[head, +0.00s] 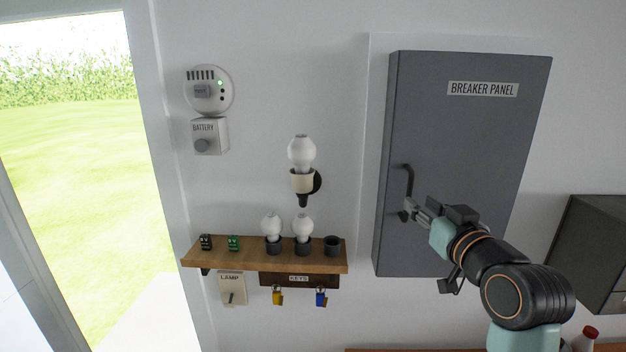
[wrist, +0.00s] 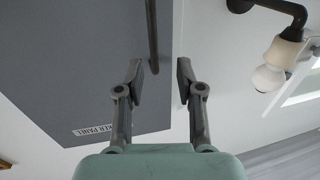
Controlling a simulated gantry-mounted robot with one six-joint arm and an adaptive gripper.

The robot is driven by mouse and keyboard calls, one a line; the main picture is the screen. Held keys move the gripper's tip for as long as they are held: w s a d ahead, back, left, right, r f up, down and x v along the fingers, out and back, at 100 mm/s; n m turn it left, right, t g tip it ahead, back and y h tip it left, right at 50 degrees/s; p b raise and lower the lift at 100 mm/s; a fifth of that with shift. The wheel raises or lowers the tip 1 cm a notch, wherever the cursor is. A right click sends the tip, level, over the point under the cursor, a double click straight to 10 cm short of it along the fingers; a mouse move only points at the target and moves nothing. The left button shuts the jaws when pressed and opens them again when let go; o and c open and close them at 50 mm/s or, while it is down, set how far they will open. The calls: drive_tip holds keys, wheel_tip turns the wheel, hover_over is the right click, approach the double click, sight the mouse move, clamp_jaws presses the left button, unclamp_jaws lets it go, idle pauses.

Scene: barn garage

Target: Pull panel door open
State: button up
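The grey breaker panel door (head: 462,150) is on the white wall in the head view and looks shut. Its dark bar handle (head: 408,182) is near the door's left edge. My gripper (head: 412,208) is at the handle's lower end. In the wrist view my gripper (wrist: 160,75) is open. The handle (wrist: 152,35) shows between the two fingers' lines, nearer the left finger. I cannot tell whether either finger touches it. The door (wrist: 85,70) fills the left of the wrist view.
A wooden shelf (head: 225,253) with bulbs and small items is left of the panel. A wall bulb in a socket (head: 302,180) is above it. A dark cabinet (head: 590,250) is at right. The wall between the shelf and panel is clear.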

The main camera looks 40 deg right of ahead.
sight(411, 193)
drive_tip(key=x, duration=0.2)
drive_tip(key=p+x, duration=0.1)
drive_tip(key=x, duration=0.1)
drive_tip(key=p+x, duration=0.1)
drive_tip(key=x, duration=0.1)
drive_tip(key=shift+s+d+r, duration=0.15)
drive_tip(key=shift+d, duration=0.3)
drive_tip(key=shift+w+d, duration=0.3)
drive_tip(key=shift+w, duration=0.15)
clamp_jaws()
